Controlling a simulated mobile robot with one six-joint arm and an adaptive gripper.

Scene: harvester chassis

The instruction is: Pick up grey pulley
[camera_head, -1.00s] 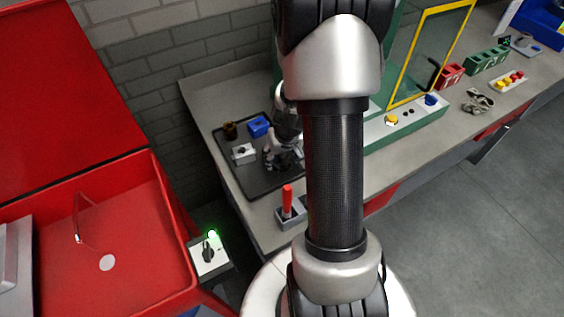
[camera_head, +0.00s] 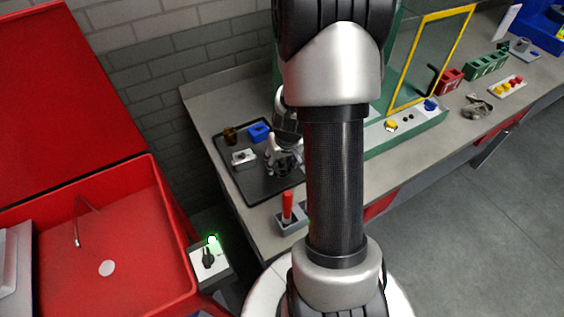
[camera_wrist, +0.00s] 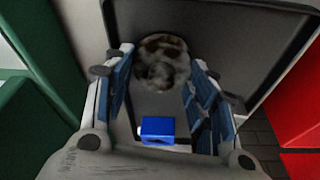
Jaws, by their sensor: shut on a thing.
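The grey pulley (camera_wrist: 162,62) is a round, mottled grey-brown thing between my fingertips in the wrist view. My gripper (camera_wrist: 160,58) is shut on it, one blue-padded finger at each side. In the head view my gripper (camera_head: 281,160) is low over the right part of the dark tray (camera_head: 262,186). The pulley cannot be made out there, as my gripper and arm cover that spot. I cannot tell whether it touches the tray.
A blue block (camera_head: 259,132), a brown cylinder (camera_head: 230,135) and a grey-white block (camera_head: 244,157) stand on the tray. A grey holder with a red stick (camera_head: 287,206) is in front. A green, yellow-framed machine (camera_head: 433,50) stands right. An open red box (camera_head: 100,240) is left.

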